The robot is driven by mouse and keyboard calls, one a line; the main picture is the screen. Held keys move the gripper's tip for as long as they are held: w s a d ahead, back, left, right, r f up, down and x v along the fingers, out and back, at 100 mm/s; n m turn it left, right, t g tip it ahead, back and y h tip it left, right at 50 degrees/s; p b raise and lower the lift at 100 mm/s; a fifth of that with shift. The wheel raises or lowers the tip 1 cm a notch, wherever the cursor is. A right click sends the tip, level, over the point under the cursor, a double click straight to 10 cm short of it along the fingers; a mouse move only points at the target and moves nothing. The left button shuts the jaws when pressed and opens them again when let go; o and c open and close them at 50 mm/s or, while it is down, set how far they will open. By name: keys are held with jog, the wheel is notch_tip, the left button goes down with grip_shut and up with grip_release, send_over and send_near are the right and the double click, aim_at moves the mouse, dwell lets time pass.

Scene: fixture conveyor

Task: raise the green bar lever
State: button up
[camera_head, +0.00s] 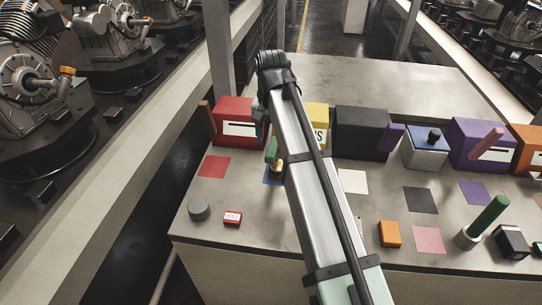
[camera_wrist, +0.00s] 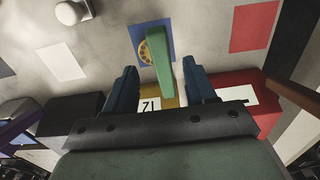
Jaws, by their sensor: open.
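The green bar lever (camera_wrist: 160,55) shows in the wrist view, sticking out from the yellow box (camera_wrist: 172,102) over a blue square. Its box end lies between my gripper's two blue fingers (camera_wrist: 161,68), with a visible gap on both sides. My gripper is open and holds nothing. In the head view my arm hides most of this spot; a small part of the green bar (camera_head: 271,150) shows left of the arm, and part of the yellow box (camera_head: 318,118) shows right of it. I cannot tell whether the fingers are level with the bar.
A red box (camera_head: 232,112) with a brown lever stands left of the arm, a black box (camera_head: 360,135) right. A gold ring (camera_wrist: 148,50) lies by the green bar on the blue square. A separate green cylinder (camera_head: 489,213) stands in a holder at right.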

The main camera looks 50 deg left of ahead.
aim_at(271, 151)
notch_tip(271, 151, down, 8)
jog(key=shift+f, duration=0.1)
dwell(0.4)
jog(key=shift+c, duration=0.3)
grip_shut()
